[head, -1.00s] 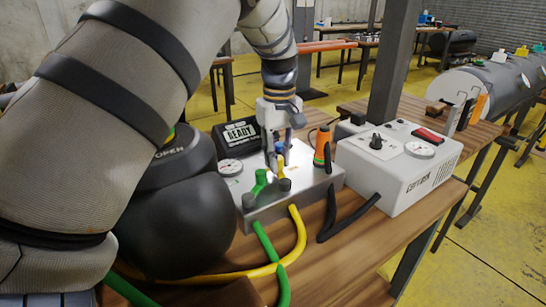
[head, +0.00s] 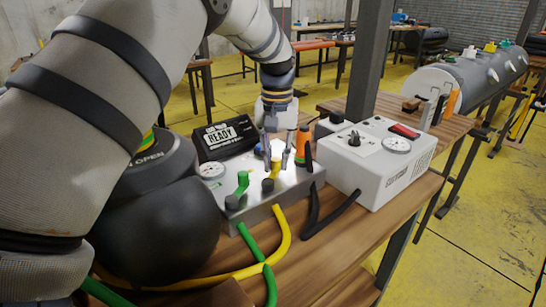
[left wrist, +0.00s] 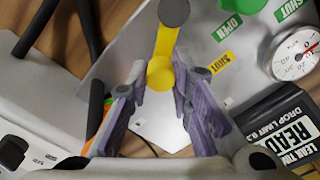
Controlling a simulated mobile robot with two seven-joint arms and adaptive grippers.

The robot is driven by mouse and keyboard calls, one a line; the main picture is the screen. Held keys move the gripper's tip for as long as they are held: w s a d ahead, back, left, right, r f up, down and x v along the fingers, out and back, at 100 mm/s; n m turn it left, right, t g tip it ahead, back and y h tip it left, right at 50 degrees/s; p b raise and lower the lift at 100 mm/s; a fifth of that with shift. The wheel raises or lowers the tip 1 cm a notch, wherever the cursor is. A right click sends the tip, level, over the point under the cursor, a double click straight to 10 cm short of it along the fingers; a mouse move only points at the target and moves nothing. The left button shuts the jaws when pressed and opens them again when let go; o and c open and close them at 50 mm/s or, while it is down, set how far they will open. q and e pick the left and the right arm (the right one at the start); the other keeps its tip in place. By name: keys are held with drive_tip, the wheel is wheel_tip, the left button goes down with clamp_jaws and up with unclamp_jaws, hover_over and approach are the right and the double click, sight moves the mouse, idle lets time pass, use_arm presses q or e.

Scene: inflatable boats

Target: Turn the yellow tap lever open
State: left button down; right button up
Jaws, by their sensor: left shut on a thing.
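The yellow tap lever (head: 276,168) stands on the top of a grey metal manifold box (head: 290,190), with a dark round end (head: 268,186) toward the front. In the left wrist view the yellow lever (left wrist: 163,50) runs from its dark end at the top to a yellow round end between the fingers. My left gripper (head: 276,152) reaches down from behind and is shut on that yellow end, seen in the left wrist view (left wrist: 159,82). A yellow SHUT label (left wrist: 222,63) lies beside the lever. My right gripper is not in view.
A green lever (head: 242,183) is left of the yellow one. An orange-topped fitting (head: 302,143) stands close on the right. A gauge (head: 212,169), a black READY display (head: 224,138) and a white pump box (head: 375,165) surround it. Yellow (head: 283,236) and green hoses run forward.

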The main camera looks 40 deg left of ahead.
sight(277, 159)
use_arm(q)
drive_tip(key=shift+d, duration=0.1)
idle(0.5)
drive_tip(key=c, duration=1.7)
unclamp_jaws()
wheel_tip(277, 159, up, 12)
drive_tip(key=shift+f, duration=0.1)
